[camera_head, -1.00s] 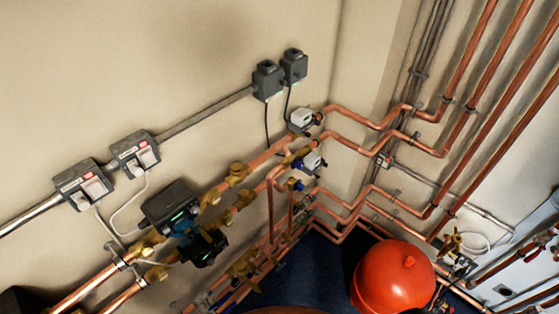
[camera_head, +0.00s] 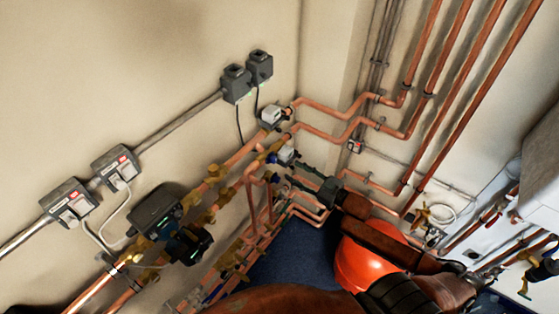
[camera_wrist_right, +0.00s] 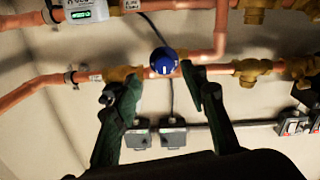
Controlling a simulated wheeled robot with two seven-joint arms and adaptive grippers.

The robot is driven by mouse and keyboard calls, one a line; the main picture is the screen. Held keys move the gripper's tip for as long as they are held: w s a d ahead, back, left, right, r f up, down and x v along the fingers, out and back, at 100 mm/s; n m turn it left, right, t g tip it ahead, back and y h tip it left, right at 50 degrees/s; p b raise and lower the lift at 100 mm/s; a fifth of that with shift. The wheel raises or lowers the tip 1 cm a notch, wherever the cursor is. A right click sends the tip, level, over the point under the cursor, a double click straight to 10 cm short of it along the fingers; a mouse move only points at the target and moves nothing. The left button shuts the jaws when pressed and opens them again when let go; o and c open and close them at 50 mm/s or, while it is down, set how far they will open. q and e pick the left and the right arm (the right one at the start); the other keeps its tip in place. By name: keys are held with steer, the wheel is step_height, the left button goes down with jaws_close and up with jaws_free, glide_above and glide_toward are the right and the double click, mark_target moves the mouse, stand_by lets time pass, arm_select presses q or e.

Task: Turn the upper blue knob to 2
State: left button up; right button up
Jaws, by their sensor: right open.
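Two small blue knobs sit on the copper manifold in the head view, the upper one (camera_head: 272,158) near the white meters and a lower one (camera_head: 268,181) just below. My right gripper (camera_head: 290,172) reaches in from the lower right, its fingers close to the knobs. In the right wrist view a round blue knob (camera_wrist_right: 164,60) with a white mark shows between the open fingertips of my right gripper (camera_wrist_right: 160,77). No finger visibly presses on it, and I cannot tell the depth gap. Its number scale is too small to read. My left gripper is not in view.
Copper pipes (camera_head: 330,134) and brass valves (camera_head: 215,173) surround the knobs. A white meter (camera_wrist_right: 86,11) with a green display is close by. A red vessel (camera_head: 362,262) stands under my right arm. Grey socket boxes (camera_head: 236,84) are on the wall.

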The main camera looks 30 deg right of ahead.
mark_target(276, 161)
steer(key=x, duration=0.2)
steer(key=r+x, duration=0.1)
steer(key=x, duration=0.1)
steer(key=p+x, duration=0.1)
steer(key=x, duration=0.1)
steer(key=shift+w+a+r, duration=0.15)
steer(key=shift+w+a, duration=0.05)
steer(key=shift+a, duration=0.2)
steer(key=shift+w+a, duration=0.25)
steer(key=shift+w, duration=0.35)
steer(key=shift+c, duration=0.4)
